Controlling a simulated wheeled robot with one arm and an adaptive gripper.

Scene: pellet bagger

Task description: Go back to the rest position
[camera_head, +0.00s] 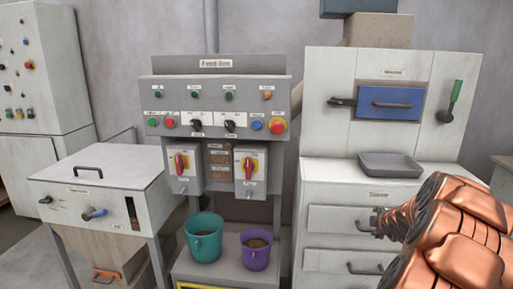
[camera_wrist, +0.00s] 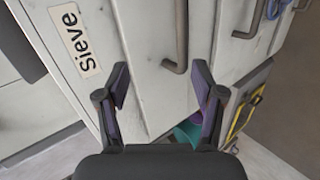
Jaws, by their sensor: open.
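My gripper (camera_wrist: 160,95) is open and empty in the wrist view, its two dark fingers apart in front of the white cabinet front (camera_wrist: 145,60). A label reading "Sieve" (camera_wrist: 74,41) and a dark handle (camera_wrist: 179,45) show beyond the fingers. In the head view my copper-coloured arm reaches in from the lower right, and the gripper's dark end (camera_head: 379,222) is close to the drawers of the white cabinet (camera_head: 315,180). I cannot tell whether it touches them.
A grey tray (camera_head: 390,170) sits on the cabinet top. A teal bucket (camera_head: 203,245) and a purple bucket (camera_head: 255,256) stand on a low stand left of the cabinet. The control panel (camera_head: 215,95) is behind them. A white lidded box (camera_head: 95,180) stands at left.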

